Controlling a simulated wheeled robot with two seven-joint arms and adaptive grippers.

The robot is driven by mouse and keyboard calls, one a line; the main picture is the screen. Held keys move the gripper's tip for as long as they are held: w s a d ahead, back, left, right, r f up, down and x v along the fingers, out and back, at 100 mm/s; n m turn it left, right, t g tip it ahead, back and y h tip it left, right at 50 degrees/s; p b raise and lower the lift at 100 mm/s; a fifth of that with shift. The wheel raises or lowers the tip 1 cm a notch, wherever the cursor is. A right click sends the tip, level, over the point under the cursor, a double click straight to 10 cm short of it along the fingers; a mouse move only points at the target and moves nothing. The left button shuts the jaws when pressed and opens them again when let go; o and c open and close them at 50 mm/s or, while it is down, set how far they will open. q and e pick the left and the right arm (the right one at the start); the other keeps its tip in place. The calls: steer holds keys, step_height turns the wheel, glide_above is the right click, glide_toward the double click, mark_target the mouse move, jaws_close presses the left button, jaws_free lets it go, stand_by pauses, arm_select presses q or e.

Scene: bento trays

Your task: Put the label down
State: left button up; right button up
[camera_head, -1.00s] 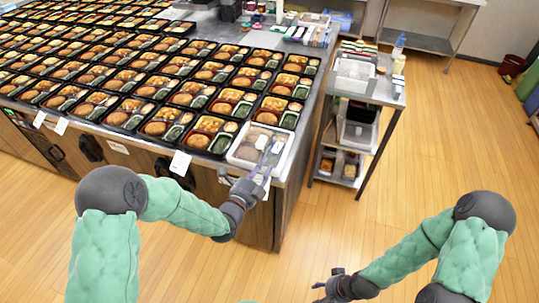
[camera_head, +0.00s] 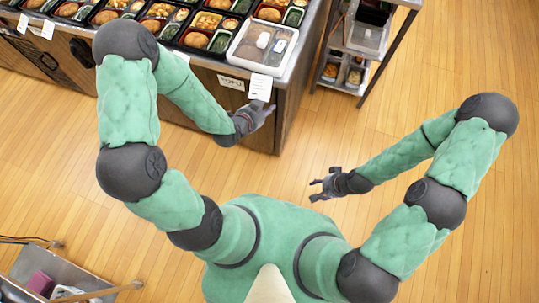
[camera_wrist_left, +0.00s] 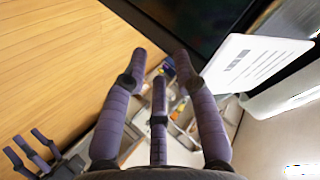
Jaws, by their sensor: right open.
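A white label with printed lines (camera_head: 261,87) is at the front edge of the counter, just above my left gripper (camera_head: 268,110). In the left wrist view the label (camera_wrist_left: 250,63) is beside the right-hand finger, not between the fingers. I cannot tell whether it touches that finger. My left gripper (camera_wrist_left: 160,62) has its fingers spread with nothing between them. My right gripper (camera_head: 322,188) is open and empty over the floor, apart from the counter. It also shows at the lower left of the left wrist view (camera_wrist_left: 35,150).
A pale tray (camera_head: 236,55) with items in it stands at the counter's corner, near several black bento trays (camera_head: 213,33). A sign (camera_head: 230,82) is on the counter front. A shelf cart (camera_head: 345,62) stands to the right. The wooden floor between is clear.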

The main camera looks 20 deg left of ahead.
arm_select(q)
steer(key=s+d+f+n+g, duration=0.3)
steer(key=s+f+n+g, duration=0.2)
steer(key=s+f+n, duration=0.1)
steer(key=s+d+f+n+g+h, duration=0.1)
steer(key=s+d+f+n+g, duration=0.3)
steer(key=s+f+n, duration=0.3)
steer(key=s+f+g, duration=0.1)
steer(key=s+f, duration=0.1)
steer(key=s, duration=0.2)
steer(key=shift+s+f, duration=0.15)
steer(key=shift+s, duration=0.05)
